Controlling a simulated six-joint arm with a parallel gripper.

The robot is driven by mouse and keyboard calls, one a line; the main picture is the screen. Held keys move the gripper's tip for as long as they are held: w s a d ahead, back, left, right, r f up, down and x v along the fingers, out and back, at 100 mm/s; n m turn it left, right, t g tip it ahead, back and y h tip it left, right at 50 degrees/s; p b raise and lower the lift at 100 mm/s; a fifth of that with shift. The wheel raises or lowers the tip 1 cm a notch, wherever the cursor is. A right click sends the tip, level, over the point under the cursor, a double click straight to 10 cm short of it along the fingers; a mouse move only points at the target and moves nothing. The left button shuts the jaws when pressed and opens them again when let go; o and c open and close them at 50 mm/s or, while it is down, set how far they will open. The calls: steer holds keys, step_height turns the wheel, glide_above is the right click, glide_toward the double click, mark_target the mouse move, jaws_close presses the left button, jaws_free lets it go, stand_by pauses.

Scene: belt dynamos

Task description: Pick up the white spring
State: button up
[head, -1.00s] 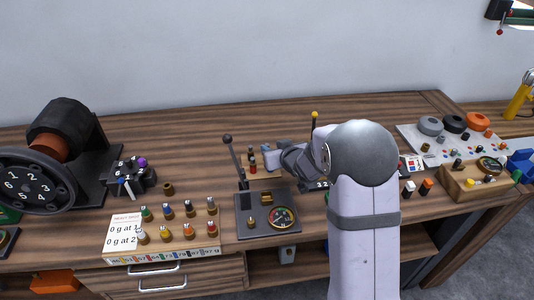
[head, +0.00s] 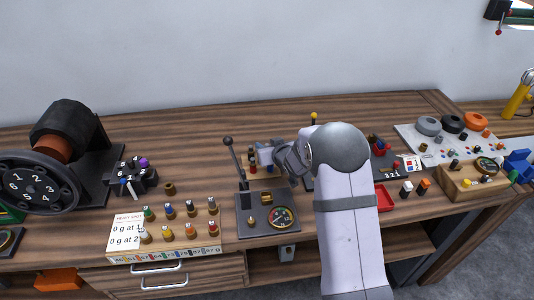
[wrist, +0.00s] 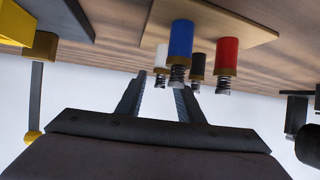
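The white spring (wrist: 162,57) shows in the wrist view as a white cylinder with a coil at one end. It is in line with the gap between my fingers; I cannot tell whether it touches them. A blue spring (wrist: 181,42) is to its right and looks nearer, partly covering a finger. A black spring (wrist: 198,62) and a red spring (wrist: 227,58) are further right. My gripper (wrist: 160,88) is open, with its fingers apart. In the head view my gripper (head: 263,155) is low at the small board, and I cannot make out the white spring there.
The springs stand on a pale wooden board (wrist: 225,20). In the head view a black lever (head: 235,160) rises left of my gripper. A grey gauge panel (head: 265,222) lies in front. A red tray (head: 385,196) is right of my arm.

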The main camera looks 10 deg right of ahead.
jaws_close()
steer(key=shift+r, duration=0.15)
step_height(320, 180, up, 8)
steer(key=shift+r, duration=0.25)
steer(key=shift+d+r+p, duration=0.1)
steer(key=shift+r+p, duration=0.35)
steer(key=shift+r, duration=0.3)
